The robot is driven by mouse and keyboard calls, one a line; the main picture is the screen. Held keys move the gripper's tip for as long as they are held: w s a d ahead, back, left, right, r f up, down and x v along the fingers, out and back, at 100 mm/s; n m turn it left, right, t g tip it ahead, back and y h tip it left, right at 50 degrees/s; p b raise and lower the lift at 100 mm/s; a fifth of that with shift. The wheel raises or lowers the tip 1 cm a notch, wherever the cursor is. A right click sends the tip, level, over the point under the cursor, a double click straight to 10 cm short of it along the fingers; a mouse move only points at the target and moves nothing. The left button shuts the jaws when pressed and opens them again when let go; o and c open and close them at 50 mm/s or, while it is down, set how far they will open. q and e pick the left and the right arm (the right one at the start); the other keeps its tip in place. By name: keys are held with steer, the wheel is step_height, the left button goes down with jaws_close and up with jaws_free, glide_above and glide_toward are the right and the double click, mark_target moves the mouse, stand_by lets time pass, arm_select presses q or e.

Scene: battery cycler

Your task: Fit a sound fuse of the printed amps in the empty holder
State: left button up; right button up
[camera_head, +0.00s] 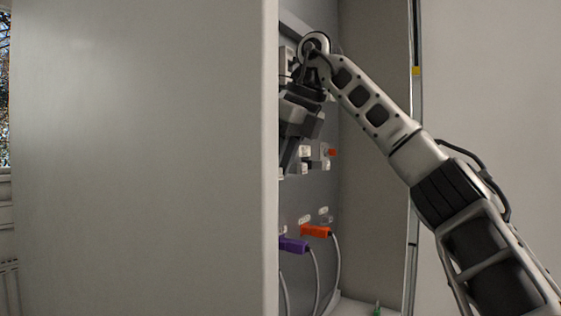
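My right arm reaches from the right into an open grey cabinet. Its gripper (291,158) points down, close in front of the cabinet's back panel (352,190). The gripper is dark and partly cut off by the large grey panel on the left. I cannot tell whether its fingers are open or shut, or whether they hold anything. Small white blocks (305,152) and a small orange piece (332,153) are on the back panel beside the gripper. I cannot make out a fuse, a printed amps value or an empty holder. My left gripper is not in view.
A large grey panel (140,160) fills the left and hides much of the cabinet. Purple (293,244) and orange (316,231) plugs with hanging grey cables sit below the gripper. A small green item (377,309) is at the cabinet bottom. The cabinet's right edge (415,110) stands behind my arm.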

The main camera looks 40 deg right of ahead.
steer(key=shift+w+a, duration=0.25)
steer(key=shift+w, duration=0.45)
stand_by(0.7)
steer(key=o, duration=1)
steer(key=shift+s+d+r, duration=0.45)
steer(key=shift+s+d, duration=0.2)
steer(key=shift+s, duration=1.45)
steer(key=shift+s+d+r, duration=0.45)
steer(key=shift+s+d, duration=0.2)
steer(key=shift+s, duration=1.5)
steer(key=shift+s+d+r, duration=0.45)
steer(key=shift+s+d, duration=0.2)
steer(key=shift+s, duration=1.45)
